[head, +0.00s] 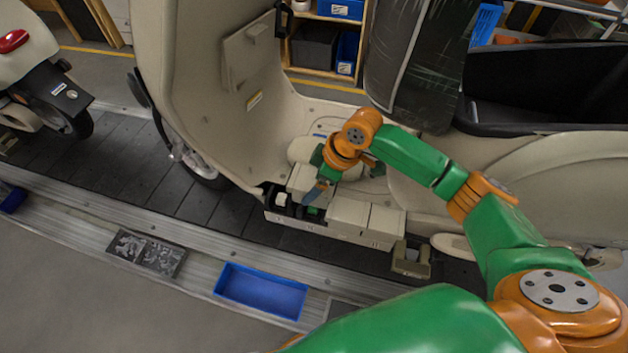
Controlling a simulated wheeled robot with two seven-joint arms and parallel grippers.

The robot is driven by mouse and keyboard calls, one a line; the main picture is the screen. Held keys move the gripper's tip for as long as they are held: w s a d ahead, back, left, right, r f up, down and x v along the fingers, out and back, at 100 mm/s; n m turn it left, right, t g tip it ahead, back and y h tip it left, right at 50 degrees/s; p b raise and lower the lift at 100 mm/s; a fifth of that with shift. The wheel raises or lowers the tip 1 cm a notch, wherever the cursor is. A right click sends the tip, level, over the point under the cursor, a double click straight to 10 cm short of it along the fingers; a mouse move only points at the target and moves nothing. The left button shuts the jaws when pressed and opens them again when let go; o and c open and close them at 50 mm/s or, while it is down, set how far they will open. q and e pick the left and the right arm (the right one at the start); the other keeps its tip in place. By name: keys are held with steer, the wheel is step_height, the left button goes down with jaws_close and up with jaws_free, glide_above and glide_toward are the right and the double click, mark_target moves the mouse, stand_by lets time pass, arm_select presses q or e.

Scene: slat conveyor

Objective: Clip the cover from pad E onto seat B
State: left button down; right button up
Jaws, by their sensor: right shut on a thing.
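My right gripper (318,192) points down into the beige tray unit (330,228) at the foot of the beige scooter. It is shut on a small part, most likely the cover, which the fingers and wrist largely hide. Around the fingertips are a dark open section, a small white block (281,199) and a green patch (313,211). Beige box-shaped covers (348,213) sit on the unit just right of the gripper. No letters for pad E or seat B can be read. My left gripper is out of view.
The scooter's front shield (200,70) rises left of the gripper. A blue bin (262,291) and a dark parts tray (147,252) lie along the conveyor edge. A beige bracket (411,262) hangs at the unit's right end.

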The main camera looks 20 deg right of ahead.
steer(key=shift+f, duration=0.15)
steer(key=shift+f+b, duration=2.25)
steer(key=shift+f, duration=1.55)
steer(key=shift+f, duration=0.25)
steer(key=shift+f+p, duration=0.2)
steer(key=shift+p, duration=0.25)
steer(key=o, duration=1.2)
steer(key=shift+s, duration=0.1)
steer(key=shift+r, duration=0.1)
